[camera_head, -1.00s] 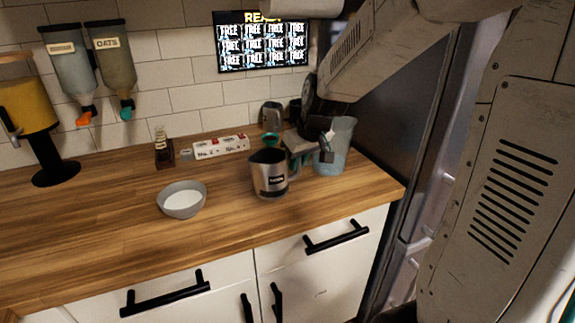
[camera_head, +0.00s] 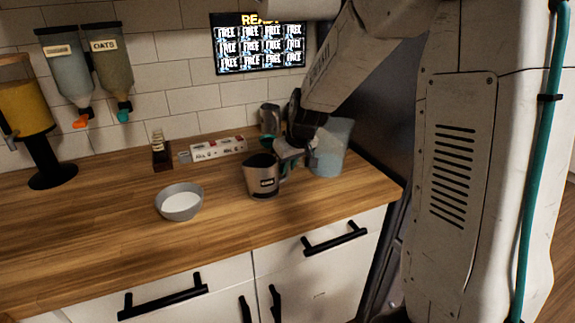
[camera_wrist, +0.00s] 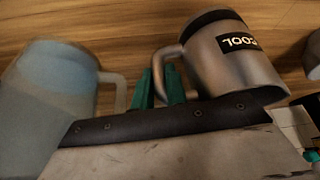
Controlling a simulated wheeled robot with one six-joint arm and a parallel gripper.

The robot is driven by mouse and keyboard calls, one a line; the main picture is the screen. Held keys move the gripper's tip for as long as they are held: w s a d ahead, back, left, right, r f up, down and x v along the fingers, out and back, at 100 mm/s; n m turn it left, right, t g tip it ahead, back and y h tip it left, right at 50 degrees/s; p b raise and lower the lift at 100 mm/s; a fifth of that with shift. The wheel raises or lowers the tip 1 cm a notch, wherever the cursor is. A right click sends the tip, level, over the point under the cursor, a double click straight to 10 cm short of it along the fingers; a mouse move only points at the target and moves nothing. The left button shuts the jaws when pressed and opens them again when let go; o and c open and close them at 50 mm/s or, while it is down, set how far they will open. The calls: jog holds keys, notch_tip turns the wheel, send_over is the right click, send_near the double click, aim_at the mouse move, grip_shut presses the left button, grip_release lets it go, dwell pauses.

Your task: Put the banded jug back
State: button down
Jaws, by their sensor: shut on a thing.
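The banded jug (camera_head: 262,181) is a metal jug with a dark rim and a black label band. It appears upright on the wooden counter, right of the bowl; I cannot tell whether its base is clear of the wood. In the wrist view the jug (camera_wrist: 235,62) is right of the green fingertips, its lettering upside down. My gripper (camera_head: 287,151) is at the jug's right side, and its fingertips (camera_wrist: 160,82) are shut on the handle. The exact contact is partly hidden.
A translucent blue pitcher (camera_head: 331,150) stands close right of my gripper. A bowl with white contents (camera_head: 180,203) is left of the jug. A white power strip (camera_head: 218,148), a small dark bottle stand (camera_head: 161,155) and a grey container (camera_head: 269,119) are behind. The counter's left front is clear.

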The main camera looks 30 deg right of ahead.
jog(key=c, duration=1.4)
grip_release()
jog(key=shift+f, duration=0.15)
jog(key=shift+r, duration=0.3)
jog(key=a+v, duration=0.1)
jog(key=v, duration=1)
jog(key=s+a+g, duration=0.1)
jog(key=s+a, duration=0.2)
jog(key=s, duration=1.1)
jog(key=s+a+m+g, duration=0.1)
jog(key=s+a+g, duration=0.1)
jog(key=s, duration=1.3)
jog(key=shift+a+r+h, duration=0.3)
jog(key=shift+a+r, duration=0.15)
jog(key=shift+a, duration=0.45)
